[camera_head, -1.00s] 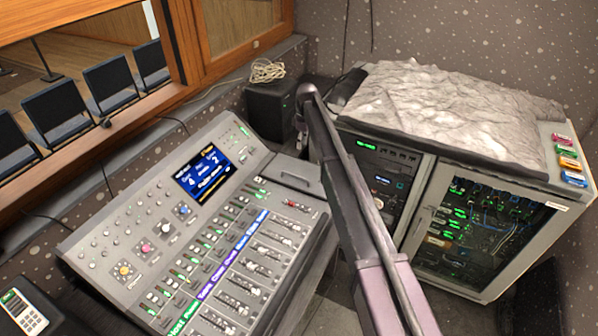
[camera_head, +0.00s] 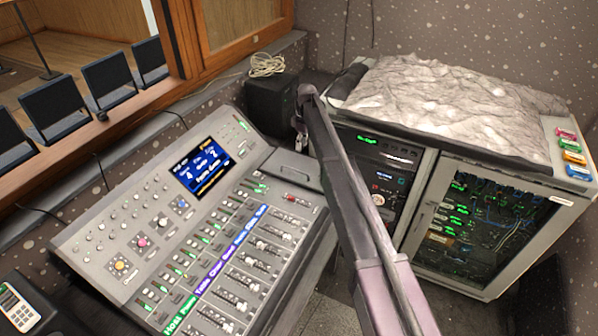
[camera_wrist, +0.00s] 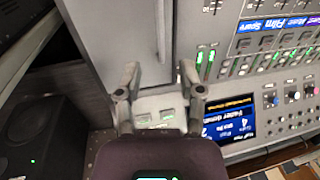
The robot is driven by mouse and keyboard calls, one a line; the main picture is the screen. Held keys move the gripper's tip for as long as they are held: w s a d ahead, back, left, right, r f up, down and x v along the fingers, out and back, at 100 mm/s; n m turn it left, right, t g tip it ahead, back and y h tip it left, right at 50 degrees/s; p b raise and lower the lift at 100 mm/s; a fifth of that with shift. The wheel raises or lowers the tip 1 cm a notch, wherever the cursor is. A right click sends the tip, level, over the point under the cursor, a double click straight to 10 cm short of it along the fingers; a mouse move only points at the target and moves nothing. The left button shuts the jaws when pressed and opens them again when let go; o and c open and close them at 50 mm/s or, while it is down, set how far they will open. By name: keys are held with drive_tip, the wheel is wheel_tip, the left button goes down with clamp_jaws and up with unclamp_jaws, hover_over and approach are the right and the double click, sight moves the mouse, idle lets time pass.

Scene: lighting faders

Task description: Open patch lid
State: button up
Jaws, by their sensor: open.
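The patch lid appears to be the plain grey panel (camera_head: 292,174) at the upper right corner of the mixing console (camera_head: 100,215). It looks closed and flat. In the wrist view the grey lid (camera_wrist: 120,38) fills the upper middle, with a slim bar-like handle (camera_wrist: 162,30) along its right side. My gripper (camera_wrist: 159,72) is open and empty, with its fingers apart over the console edge near the lid's lower end. I cannot tell whether they touch it. In the head view my arm hides most of the gripper.
A black speaker box (camera_head: 270,105) with a coiled cable (camera_head: 267,65) stands behind the console. A rack cabinet (camera_head: 412,240) with a glass door is at the right. The console's lit screen (camera_head: 203,168) and faders lie left of the lid. A wooden window frame (camera_head: 225,40) borders the back.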

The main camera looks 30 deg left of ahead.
drive_tip(key=b, duration=1)
hover_over(299, 167)
drive_tip(key=s+d, duration=0.3)
drive_tip(key=s, duration=0.2)
drive_tip(key=shift+a+f, duration=0.2)
drive_tip(key=shift+f, duration=5.05)
drive_tip(key=shift+s, duration=0.1)
clamp_jaws()
